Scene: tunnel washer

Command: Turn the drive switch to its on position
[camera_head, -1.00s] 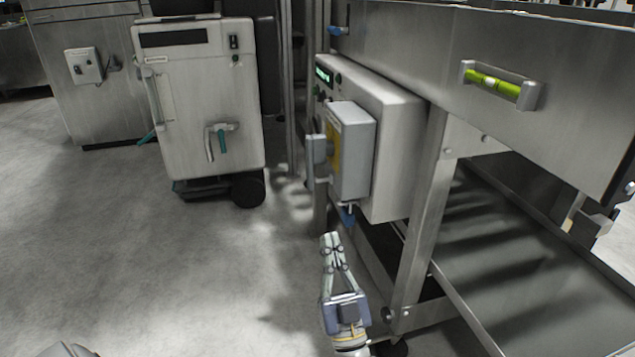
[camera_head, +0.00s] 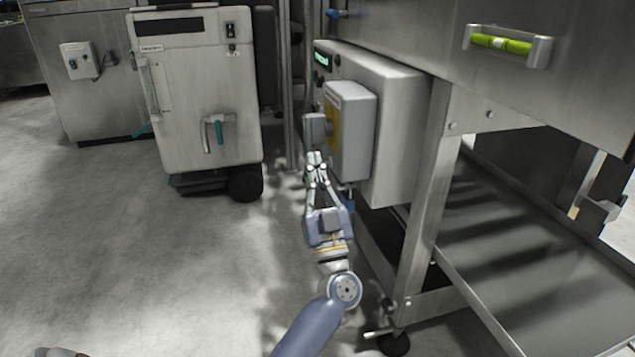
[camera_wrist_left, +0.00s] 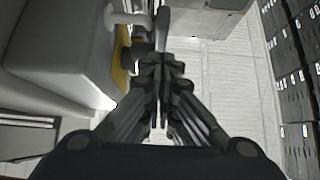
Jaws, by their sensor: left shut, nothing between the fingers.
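The drive switch (camera_head: 315,127) is a grey handle standing out from the yellow plate (camera_head: 334,130) on a grey switch box (camera_head: 354,132). My left gripper (camera_head: 315,157) is shut and empty, with its fingertips pointing up at the handle's lower part, which they hide. I cannot tell whether they touch it. In the left wrist view the shut fingers (camera_wrist_left: 161,62) are beside the yellow plate (camera_wrist_left: 123,72), with the box on the left. The fingers partly cover the handle there, so its exact angle is unclear. My right gripper does not show.
The switch box sits on a larger grey control cabinet (camera_head: 395,135) with a green display, fixed to the steel machine frame (camera_head: 432,200). A wheeled grey unit (camera_head: 205,95) stands at the left. The floor between is clear.

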